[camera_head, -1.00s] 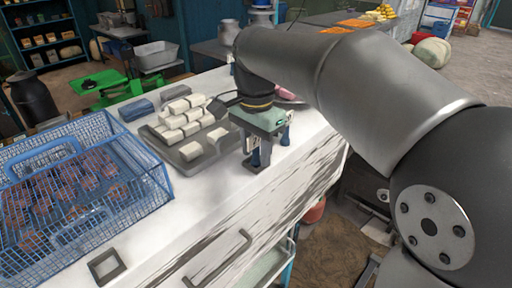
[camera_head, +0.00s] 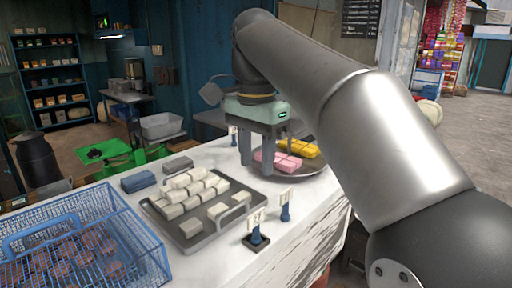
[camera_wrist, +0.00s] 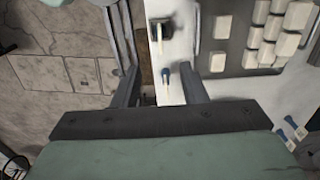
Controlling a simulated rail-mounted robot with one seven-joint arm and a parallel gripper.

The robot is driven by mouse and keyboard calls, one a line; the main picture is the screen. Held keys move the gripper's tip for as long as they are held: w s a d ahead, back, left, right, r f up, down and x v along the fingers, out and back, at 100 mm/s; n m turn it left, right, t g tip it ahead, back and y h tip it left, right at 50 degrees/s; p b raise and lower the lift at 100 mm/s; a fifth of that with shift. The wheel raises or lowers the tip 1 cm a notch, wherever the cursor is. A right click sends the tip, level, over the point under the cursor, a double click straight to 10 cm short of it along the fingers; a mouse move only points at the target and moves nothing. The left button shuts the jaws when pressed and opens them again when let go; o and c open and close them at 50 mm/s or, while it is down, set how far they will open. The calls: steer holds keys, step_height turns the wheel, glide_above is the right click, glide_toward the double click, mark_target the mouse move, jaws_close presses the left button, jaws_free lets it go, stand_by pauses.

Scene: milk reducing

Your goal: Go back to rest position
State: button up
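My gripper (camera_head: 268,158) is above the white counter, past the grey tray in the head view. Its two fingers point down and stand apart. In the wrist view my gripper (camera_wrist: 158,74) is open, with nothing held between the fingers. The grey tray (camera_head: 203,238) holds several white blocks (camera_head: 190,190) and also shows at the right of the wrist view (camera_wrist: 238,68). Two small blue sign holders stand on the counter by the tray, one nearer (camera_head: 256,240) and one farther (camera_head: 285,210). They also show in the wrist view.
A blue wire basket (camera_head: 140,235) with brown pieces stands at the left. A round plate (camera_head: 310,172) with pink blocks (camera_head: 278,161) and yellow blocks (camera_head: 298,149) lies behind my gripper. A green scale (camera_head: 115,155) is at the back left. The counter's right edge drops to the floor.

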steer(key=s+d+f+n, duration=0.3)
steer(key=s+f, duration=0.3)
steer(key=f, duration=0.4)
steer(key=s+d+f+n, duration=0.3)
steer(key=s+d+f, duration=0.2)
steer(key=f, duration=0.5)
steer(key=s+d+f+n, duration=0.3)
steer(key=s+f, duration=0.4)
steer(key=f, duration=0.3)
steer(key=shift+d+f+t, duration=0.3)
steer(key=shift+d+f, duration=0.1)
steer(key=shift+d, duration=0.2)
steer(key=shift+s, duration=0.1)
